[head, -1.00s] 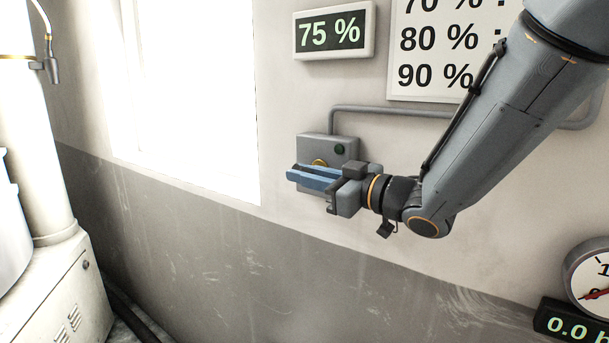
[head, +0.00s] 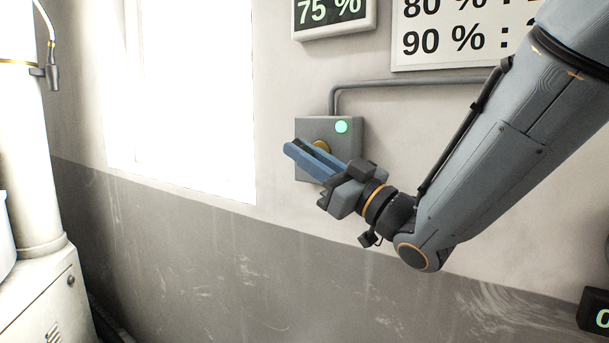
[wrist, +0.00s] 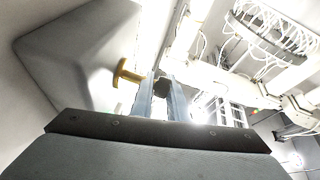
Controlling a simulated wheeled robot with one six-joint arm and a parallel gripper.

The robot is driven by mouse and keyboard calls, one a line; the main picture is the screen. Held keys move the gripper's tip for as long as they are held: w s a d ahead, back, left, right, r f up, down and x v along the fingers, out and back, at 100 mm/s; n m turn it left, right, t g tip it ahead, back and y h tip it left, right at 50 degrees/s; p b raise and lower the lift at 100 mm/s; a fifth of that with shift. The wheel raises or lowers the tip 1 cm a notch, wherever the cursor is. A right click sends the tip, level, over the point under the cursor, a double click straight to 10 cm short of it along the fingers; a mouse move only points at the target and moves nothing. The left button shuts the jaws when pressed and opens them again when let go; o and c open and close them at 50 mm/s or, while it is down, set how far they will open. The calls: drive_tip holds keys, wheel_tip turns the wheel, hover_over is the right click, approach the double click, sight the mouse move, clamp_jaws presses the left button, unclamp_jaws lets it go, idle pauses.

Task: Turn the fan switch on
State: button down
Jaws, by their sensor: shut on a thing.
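The fan switch is a grey box (head: 312,168) on the wall with a round yellow hub (head: 321,147) on its front. Its lamp (head: 342,127) at the upper right glows green. My gripper (head: 303,153) lies across the front of the box, its blue fingers tilted up to the left. In the wrist view the yellow stem (wrist: 128,73) sticks out from the box (wrist: 80,50). My gripper (wrist: 162,88) is shut on a small dark piece (wrist: 161,84) beside the stem, which looks like the switch handle. The fingers hide much of it.
A conduit (head: 420,83) runs along the wall above the box. A percentage display (head: 333,14) and a chart (head: 455,40) hang higher up. A bright window (head: 195,90) is at left, with a pale machine (head: 40,300) at the lower left. The wall below is clear.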

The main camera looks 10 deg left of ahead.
drive_tip(key=shift+t+y+b, duration=0.5)
drive_tip(key=shift+b, duration=1.05)
drive_tip(key=c, duration=1.7)
unclamp_jaws()
drive_tip(key=b+v, duration=0.2)
drive_tip(key=v, duration=0.6)
